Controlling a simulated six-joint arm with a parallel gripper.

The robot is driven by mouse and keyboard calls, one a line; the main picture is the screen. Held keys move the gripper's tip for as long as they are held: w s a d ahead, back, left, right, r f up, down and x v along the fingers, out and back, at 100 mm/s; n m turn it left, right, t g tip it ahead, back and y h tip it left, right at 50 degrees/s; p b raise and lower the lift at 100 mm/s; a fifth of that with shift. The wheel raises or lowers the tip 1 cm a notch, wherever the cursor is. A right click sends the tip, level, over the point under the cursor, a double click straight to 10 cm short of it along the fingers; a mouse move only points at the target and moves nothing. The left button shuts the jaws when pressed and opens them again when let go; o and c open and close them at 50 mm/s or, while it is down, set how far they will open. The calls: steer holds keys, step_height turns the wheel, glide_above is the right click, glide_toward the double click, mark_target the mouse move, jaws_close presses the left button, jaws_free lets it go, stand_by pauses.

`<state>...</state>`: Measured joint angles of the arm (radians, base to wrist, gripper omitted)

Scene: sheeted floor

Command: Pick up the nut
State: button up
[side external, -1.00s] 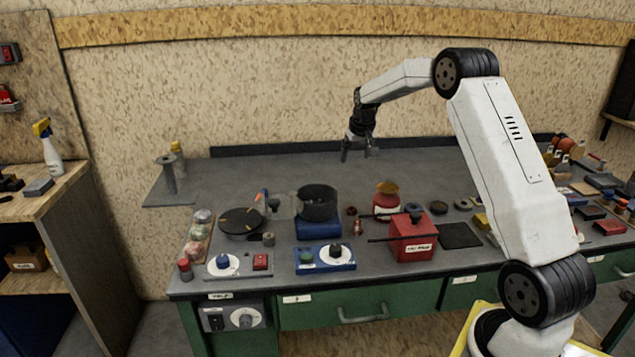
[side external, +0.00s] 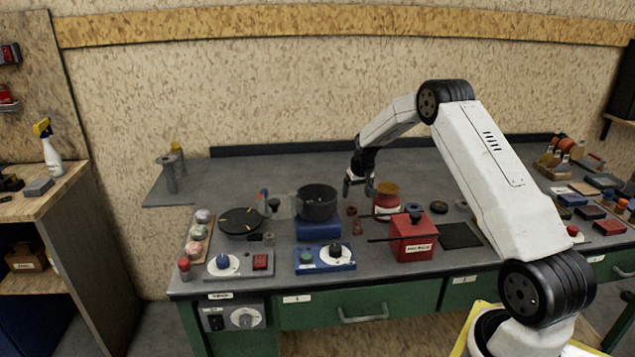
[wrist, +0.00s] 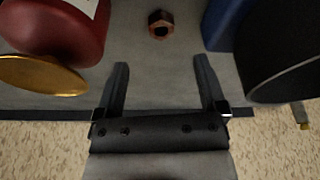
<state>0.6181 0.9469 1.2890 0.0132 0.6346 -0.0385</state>
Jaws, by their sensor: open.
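The nut (wrist: 161,24) is a copper-brown hexagonal piece with a dark hole. It lies on the grey bench near the top middle of the wrist view. In the side view, small brown-red pieces (side external: 357,228) sit between the pot and the red tin; I cannot tell which is the nut. My gripper (side external: 357,194) hangs above the bench, fingers pointing down, open and empty. In the wrist view, the gripper (wrist: 160,62) has its two dark fingers apart, and the nut shows beyond their tips, roughly centred between them and not touched.
A dark pot (side external: 317,205) on a blue base stands left of the gripper. A red tin with a gold top (side external: 386,189) stands close on the right. A red box (side external: 413,238) with a rod is nearer the front. The rear bench is clear.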

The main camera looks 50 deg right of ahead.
mark_target(352, 209)
steer(key=shift+x, duration=1.25)
steer(key=shift+f, duration=0.1)
steer(key=shift+x, duration=2.5)
steer(key=shift+w, duration=0.15)
jaws_close()
